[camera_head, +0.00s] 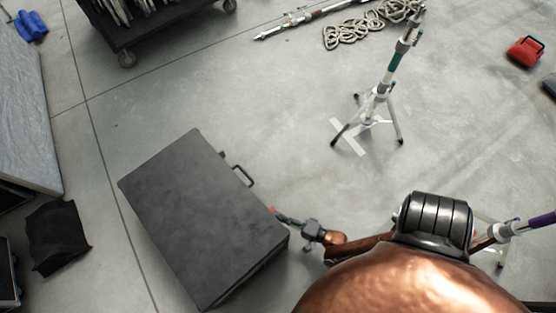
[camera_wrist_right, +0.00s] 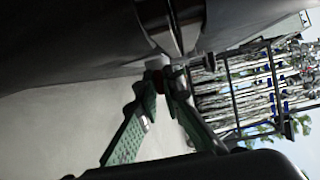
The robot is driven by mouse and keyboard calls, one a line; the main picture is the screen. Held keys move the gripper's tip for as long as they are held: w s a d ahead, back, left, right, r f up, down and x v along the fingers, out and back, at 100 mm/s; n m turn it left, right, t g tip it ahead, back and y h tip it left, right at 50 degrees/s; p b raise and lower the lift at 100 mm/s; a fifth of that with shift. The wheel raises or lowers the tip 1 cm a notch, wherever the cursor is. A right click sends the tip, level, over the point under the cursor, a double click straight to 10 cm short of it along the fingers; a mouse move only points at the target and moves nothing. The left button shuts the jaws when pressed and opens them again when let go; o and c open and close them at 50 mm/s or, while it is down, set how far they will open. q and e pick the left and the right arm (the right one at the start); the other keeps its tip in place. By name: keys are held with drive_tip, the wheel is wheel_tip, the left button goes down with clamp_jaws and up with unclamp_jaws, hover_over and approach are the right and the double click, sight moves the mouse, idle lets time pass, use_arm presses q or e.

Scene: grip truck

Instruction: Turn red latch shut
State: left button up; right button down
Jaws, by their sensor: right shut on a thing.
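A dark grey case (camera_head: 205,215) with a closed lid stands on the floor left of centre in the head view. A small red latch (camera_head: 272,210) shows as a spot of red on its right side, near the front corner. My right gripper (camera_head: 279,214) reaches to this side from the right, its fingertips at the latch. My left gripper is not in view.
A black handle (camera_head: 243,176) sticks out of the case's side, beyond the latch. A light stand (camera_head: 376,100) stands on the floor to the upper right. A black cart (camera_head: 130,25) is at the top left. The floor between case and stand is clear.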

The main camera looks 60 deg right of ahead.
drive_tip(key=shift+s+a+f+n+t, duration=0.1)
drive_tip(key=shift+s+f+n+t, duration=0.05)
drive_tip(key=shift+f+n+t, duration=0.2)
drive_tip(key=shift+r, duration=0.1)
drive_tip(key=c, duration=2.1)
unclamp_jaws()
drive_tip(key=shift+r, duration=0.1)
drive_tip(key=shift+s, duration=3.65)
